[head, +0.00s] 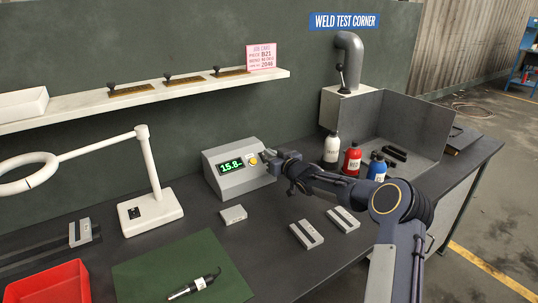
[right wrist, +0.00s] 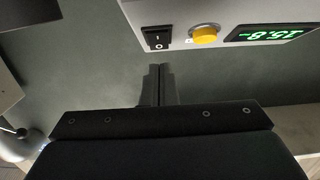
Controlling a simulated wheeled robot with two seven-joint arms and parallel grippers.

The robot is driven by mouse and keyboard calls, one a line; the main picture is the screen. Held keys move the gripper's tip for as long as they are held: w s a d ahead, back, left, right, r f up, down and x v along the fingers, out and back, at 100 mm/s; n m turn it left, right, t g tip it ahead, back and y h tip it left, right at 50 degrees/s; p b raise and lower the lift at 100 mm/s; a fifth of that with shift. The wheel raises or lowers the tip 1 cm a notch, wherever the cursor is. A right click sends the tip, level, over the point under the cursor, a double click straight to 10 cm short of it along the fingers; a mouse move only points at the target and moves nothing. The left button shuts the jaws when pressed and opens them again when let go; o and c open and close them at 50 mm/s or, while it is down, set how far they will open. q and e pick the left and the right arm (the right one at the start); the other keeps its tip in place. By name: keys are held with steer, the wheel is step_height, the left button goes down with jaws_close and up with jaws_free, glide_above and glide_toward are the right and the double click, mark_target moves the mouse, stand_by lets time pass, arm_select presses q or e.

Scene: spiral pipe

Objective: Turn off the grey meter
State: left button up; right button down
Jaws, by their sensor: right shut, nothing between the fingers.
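The grey meter (head: 242,184) stands on the bench against the wall, its display (head: 231,166) lit green and reading 15.8. A yellow knob (head: 254,160) sits right of the display. In the right wrist view the meter (right wrist: 180,12) appears upside down at the top, with a black rocker switch (right wrist: 157,38) beside the yellow knob (right wrist: 204,34). My right gripper (head: 266,157) is shut and empty at the meter's right end, hiding the switch in the head view. In the wrist view its fingertips (right wrist: 160,68) are close to the switch; contact is unclear. My left gripper is out of view.
Red, white and blue bottles (head: 351,160) stand right of my right gripper. Small grey blocks (head: 306,234) lie in front of the meter. A white lamp (head: 150,207) stands to its left, and a green mat (head: 180,265) lies at the front. A shelf (head: 180,92) runs above.

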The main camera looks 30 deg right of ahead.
steer(key=shift+w+f, duration=0.55)
steer(key=shift+f, duration=0.05)
